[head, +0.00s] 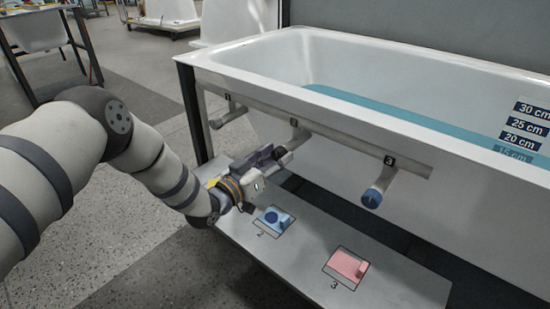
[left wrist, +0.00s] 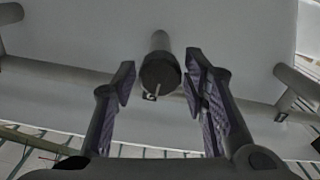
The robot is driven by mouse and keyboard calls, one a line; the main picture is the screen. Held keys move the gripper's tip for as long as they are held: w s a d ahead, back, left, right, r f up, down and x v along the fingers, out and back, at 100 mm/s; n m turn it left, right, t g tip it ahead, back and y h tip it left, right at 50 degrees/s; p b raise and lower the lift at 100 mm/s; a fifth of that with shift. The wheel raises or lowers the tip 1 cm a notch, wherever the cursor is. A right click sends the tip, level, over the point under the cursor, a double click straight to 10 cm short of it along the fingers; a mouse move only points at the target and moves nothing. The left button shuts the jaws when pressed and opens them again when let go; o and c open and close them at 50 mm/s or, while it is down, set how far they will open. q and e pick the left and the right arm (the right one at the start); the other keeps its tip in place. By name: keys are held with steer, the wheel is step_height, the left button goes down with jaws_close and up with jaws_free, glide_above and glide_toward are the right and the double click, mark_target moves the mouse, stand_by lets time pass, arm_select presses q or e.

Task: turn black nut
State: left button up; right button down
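The black nut (left wrist: 160,73) caps the end of a short grey pipe stub in the left wrist view, with a thin pale line on its face. My left gripper (left wrist: 161,88) is open, one finger on each side of the nut, with a narrow gap showing on both sides. In the head view, my left gripper (head: 270,158) is at the middle outlet of the pipe under the tub rim. The nut there is mostly hidden by the fingers. My right gripper is not in view.
The grey pipe (head: 345,143) runs along the white bathtub (head: 240,62), which holds blue water. A blue nut (head: 372,198) caps outlet 3, and a grey end (head: 217,123) shows at the left outlet. Below, a shelf (head: 300,270) bears a blue pad (head: 273,220) and a pink pad (head: 347,266).

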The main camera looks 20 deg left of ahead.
arm_select(q)
steer(key=c, duration=0.6)
steer(key=shift+m, duration=0.3)
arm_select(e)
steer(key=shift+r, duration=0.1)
arm_select(q)
steer(key=m+p, duration=0.1)
steer(key=m, duration=0.2)
steer(key=shift+r+m+p, duration=0.1)
steer(key=shift+m+p, duration=0.25)
steer(key=shift+m, duration=0.05)
steer(key=m+p, duration=0.1)
steer(key=m, duration=0.2)
steer(key=shift+m, duration=0.4)
steer(key=m+p, duration=0.1)
steer(key=m, duration=0.4)
steer(key=shift+m+p, duration=0.3)
steer(key=shift+m, duration=2)
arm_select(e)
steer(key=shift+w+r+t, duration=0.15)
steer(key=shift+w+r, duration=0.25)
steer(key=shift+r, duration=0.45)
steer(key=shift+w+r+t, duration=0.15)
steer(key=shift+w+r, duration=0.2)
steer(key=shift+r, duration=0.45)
